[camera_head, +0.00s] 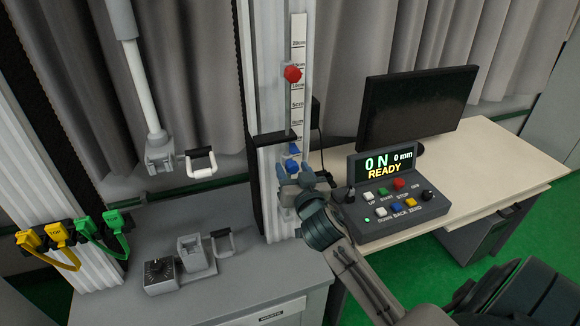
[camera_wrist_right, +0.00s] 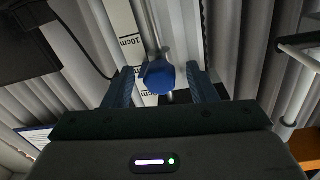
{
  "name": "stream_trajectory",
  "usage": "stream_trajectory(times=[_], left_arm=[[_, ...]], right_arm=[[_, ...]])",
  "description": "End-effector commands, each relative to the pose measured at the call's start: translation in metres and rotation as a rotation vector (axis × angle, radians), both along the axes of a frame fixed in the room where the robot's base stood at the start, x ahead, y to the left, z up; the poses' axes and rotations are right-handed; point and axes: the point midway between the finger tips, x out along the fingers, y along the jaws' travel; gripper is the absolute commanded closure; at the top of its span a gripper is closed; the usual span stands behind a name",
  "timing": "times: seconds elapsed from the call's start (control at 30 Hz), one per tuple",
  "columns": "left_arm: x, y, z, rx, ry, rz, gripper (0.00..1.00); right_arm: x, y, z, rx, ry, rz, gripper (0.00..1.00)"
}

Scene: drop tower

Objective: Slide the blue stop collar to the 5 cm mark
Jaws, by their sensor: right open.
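The blue stop collar (camera_head: 292,165) is on the upright rail beside the printed centimetre scale (camera_head: 298,95), low down, below the lowest readable marks. A red knob (camera_head: 292,74) sits higher on the same rail, between the 10cm and 15cm labels. My right gripper (camera_head: 297,183) is at the blue collar, partly covering the rail below it. In the right wrist view, the collar's round blue knob (camera_wrist_right: 158,78) shows between the two open fingers (camera_wrist_right: 165,88), with gaps at both sides. The exact scale reading at the collar cannot be told. My left gripper is not in view.
A control box (camera_head: 400,215) with a display reading "0 N 0 mm READY" stands close to the right of my forearm, before a dark monitor (camera_head: 415,100). At left, a white rod ends in a handled block (camera_head: 165,155). A fixture (camera_head: 195,250) stands on the grey bench.

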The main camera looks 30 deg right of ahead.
Motion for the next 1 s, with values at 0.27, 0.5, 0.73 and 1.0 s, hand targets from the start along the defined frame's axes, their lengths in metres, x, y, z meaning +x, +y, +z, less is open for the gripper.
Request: stream_trajectory(times=[0.27, 0.5, 0.73, 1.0], left_arm=[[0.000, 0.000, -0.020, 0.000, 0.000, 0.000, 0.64], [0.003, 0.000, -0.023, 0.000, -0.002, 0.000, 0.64], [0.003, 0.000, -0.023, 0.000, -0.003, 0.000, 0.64], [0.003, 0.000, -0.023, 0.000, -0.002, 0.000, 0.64]], right_arm=[[-0.052, 0.015, -0.004, 0.001, 0.001, 0.000, 0.48], [-0.070, 0.021, -0.001, 0.000, -0.001, 0.000, 0.48], [-0.070, 0.021, 0.000, 0.000, -0.001, 0.000, 0.48], [-0.070, 0.021, 0.000, 0.000, 0.000, 0.000, 0.48]])
